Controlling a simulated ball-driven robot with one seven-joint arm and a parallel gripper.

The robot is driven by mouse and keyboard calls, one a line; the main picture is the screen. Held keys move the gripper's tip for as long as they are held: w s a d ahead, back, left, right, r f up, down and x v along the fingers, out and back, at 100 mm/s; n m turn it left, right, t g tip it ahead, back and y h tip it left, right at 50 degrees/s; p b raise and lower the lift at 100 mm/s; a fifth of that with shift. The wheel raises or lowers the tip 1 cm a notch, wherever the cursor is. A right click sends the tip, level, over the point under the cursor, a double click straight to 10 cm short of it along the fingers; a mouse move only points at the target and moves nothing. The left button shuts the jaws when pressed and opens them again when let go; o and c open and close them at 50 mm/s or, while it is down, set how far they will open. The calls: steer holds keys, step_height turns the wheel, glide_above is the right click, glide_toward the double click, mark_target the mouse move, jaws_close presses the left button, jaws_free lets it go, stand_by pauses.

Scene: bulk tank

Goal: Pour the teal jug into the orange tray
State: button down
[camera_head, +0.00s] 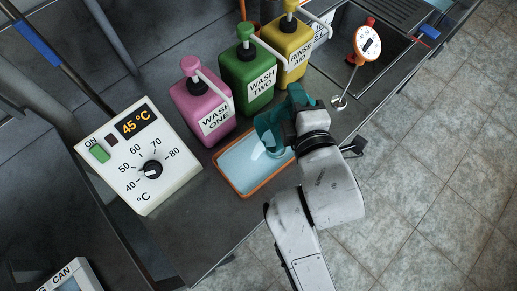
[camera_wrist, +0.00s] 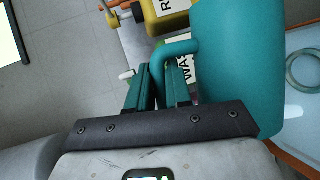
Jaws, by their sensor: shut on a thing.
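The teal jug (camera_head: 267,128) is held up over the far right part of the orange tray (camera_head: 222,178) and appears tilted toward it. My gripper (camera_head: 292,118) is at the jug's right side. In the wrist view the jug (camera_wrist: 238,65) fills the upper right, and my gripper (camera_wrist: 160,85) is shut on its handle (camera_wrist: 178,47). The tray holds a pale blue surface like shallow liquid, with a white streak below the jug. A pale ring (camera_wrist: 303,71) shows there in the wrist view. The jug's inside is hidden.
Pink (camera_head: 201,100), green (camera_head: 248,72) and yellow (camera_head: 287,44) pump bottles stand close behind the tray. A white temperature control box (camera_head: 139,156) is at its left. An orange probe thermometer (camera_head: 366,43) stands at the back right. The counter's front edge runs near the tray.

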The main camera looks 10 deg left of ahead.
steer(key=shift+s+a+r+n, duration=0.25)
steer(key=shift+s+a+n, duration=0.05)
steer(key=shift+s+a, duration=0.1)
steer(key=shift+w+d, duration=0.2)
steer(key=w+d, duration=0.1)
steer(key=d+m+p, duration=0.1)
steer(key=w+d+m+g+p, duration=0.1)
steer(key=shift+w+d+f, duration=0.1)
steer(key=shift+w+f, duration=0.15)
steer(key=shift+w, duration=0.1)
steer(key=shift+w+f, duration=0.1)
steer(key=shift+f, duration=0.15)
steer(key=shift+w+d+r+m+y, duration=0.1)
steer(key=shift+w+d+m+y, duration=0.2)
steer(key=shift+d, duration=0.1)
steer(key=shift+w+d+f+m+g+p, duration=0.3)
steer(key=shift+d+f+m+g+p, duration=0.15)
steer(key=shift+p, duration=0.3)
steer(key=w+d+f+m+g+y, duration=0.4)
steer(key=w+d+f+m+y, duration=0.1)
steer(key=w+d+f+m, duration=0.1)
steer(key=shift+d+f+m+g, duration=0.35)
steer(key=shift+d+f+m, duration=0.1)
steer(key=shift+m, duration=0.7)
